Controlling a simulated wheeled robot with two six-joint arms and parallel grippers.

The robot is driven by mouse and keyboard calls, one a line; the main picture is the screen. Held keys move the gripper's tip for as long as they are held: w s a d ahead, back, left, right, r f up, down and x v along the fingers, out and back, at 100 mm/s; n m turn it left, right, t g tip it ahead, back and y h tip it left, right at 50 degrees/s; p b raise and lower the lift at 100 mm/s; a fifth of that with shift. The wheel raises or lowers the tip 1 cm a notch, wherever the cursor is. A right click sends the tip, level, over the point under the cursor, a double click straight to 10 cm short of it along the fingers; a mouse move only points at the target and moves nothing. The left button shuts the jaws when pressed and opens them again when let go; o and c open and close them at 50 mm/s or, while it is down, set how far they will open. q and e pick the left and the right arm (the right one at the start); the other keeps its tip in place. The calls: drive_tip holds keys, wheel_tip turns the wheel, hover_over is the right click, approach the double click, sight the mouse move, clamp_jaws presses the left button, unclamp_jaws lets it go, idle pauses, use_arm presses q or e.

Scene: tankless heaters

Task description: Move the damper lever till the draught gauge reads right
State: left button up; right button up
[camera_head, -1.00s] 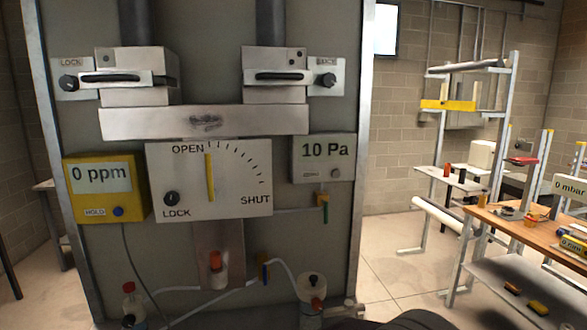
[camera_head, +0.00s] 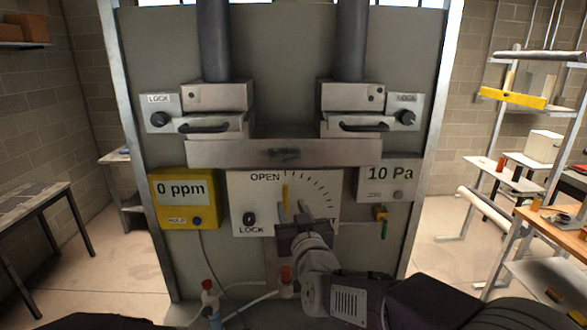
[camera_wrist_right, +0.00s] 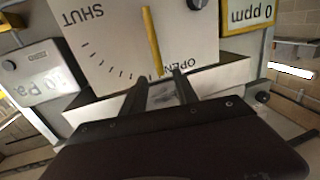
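The damper lever is a yellow bar (camera_head: 285,194) on a white dial plate (camera_head: 241,191). It stands nearly upright at the OPEN end of the scale; it also shows in the right wrist view (camera_wrist_right: 151,38). The draught gauge (camera_head: 388,184) right of the plate reads 10 Pa. My right gripper (camera_head: 293,211) is in front of the dial's lower middle, partly covering the SHUT label. In the right wrist view its two fingers (camera_wrist_right: 162,77) are apart with nothing between them that I can see gripped. Whether they touch the lever I cannot tell. My left gripper is out of view.
A LOCK knob (camera_head: 249,217) sits left of the lever. A yellow 0 ppm meter (camera_head: 185,214) hangs left of the plate. A steel bar (camera_head: 225,153) and two latch handles are above. Red-capped bottles and hoses are below. A workbench (camera_head: 560,230) stands at right.

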sight(286, 194)
drive_tip(key=w+p, duration=0.1)
drive_tip(key=w, duration=0.1)
drive_tip(key=w+a+p, duration=0.1)
drive_tip(key=w+p, duration=0.1)
drive_tip(key=w, duration=0.1)
drive_tip(key=w+p, duration=0.1)
drive_tip(key=w, duration=0.2)
drive_tip(key=shift+a, duration=0.3)
drive_tip(key=shift+w+f+p, duration=0.1)
drive_tip(key=shift+w+p, duration=0.2)
drive_tip(key=shift+w, duration=0.15)
drive_tip(key=shift+d, duration=0.1)
clamp_jaws()
idle(0.5)
